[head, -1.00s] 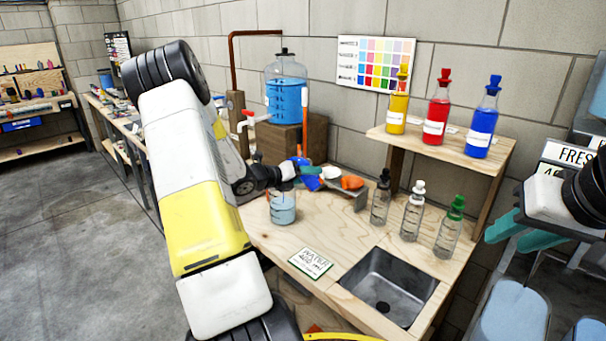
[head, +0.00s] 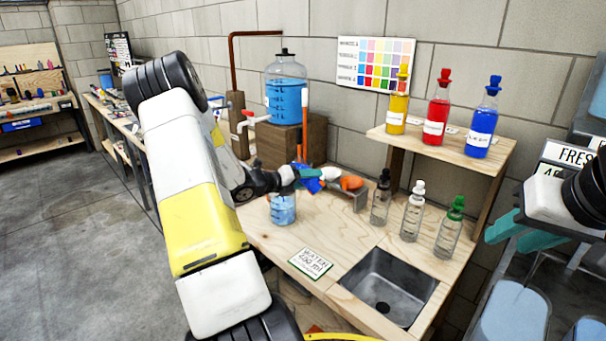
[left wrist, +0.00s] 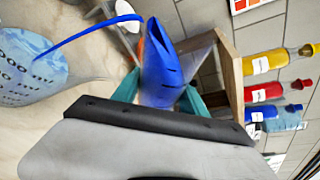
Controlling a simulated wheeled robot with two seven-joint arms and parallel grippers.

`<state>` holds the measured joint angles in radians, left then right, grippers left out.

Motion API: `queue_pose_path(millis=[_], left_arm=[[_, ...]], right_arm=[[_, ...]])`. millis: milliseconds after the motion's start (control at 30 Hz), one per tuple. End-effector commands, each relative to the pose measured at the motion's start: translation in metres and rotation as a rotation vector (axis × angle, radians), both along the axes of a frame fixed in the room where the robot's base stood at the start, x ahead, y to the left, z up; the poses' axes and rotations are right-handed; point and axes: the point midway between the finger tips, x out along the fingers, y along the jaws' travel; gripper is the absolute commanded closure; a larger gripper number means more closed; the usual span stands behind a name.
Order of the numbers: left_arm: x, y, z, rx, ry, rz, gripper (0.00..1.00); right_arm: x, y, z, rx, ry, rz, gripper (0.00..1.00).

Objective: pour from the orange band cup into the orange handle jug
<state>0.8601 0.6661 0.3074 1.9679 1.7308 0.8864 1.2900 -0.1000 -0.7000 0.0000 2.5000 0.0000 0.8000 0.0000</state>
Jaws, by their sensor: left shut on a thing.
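My left gripper (head: 300,176) is shut on a cup (head: 309,185) that looks deep blue with dark tick marks. In the left wrist view the cup (left wrist: 163,75) sits between the teal fingers (left wrist: 160,97), tilted. A thin blue stream (left wrist: 88,30) arcs from its lip to the clear marked jug (left wrist: 30,75). The jug (head: 283,211) stands on the bench below the left gripper and holds pale blue liquid. I cannot make out the cup's orange band or the jug's orange handle. My right gripper (head: 522,232) is open and empty at the right edge.
A blue-filled dispenser (head: 286,95) stands on a wooden block behind. An orange item (head: 351,183) rests on a grey stand (head: 360,199). Several stoppered bottles (head: 414,208) stand right, behind the sink (head: 388,285). A water card (head: 311,263) lies in front of the jug.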

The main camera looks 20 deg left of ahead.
Motion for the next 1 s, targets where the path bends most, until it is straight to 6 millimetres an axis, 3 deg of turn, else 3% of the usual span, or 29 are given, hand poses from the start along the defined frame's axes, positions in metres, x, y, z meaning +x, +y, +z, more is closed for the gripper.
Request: queue_pose_path(millis=[1000], left_arm=[[0.0001, -0.0020, -0.0033, -0.098, 0.015, 0.001, 1.00]], right_arm=[[0.0000, 0.0000, 0.0000, 0.000, 0.000, 0.000, 0.64]])
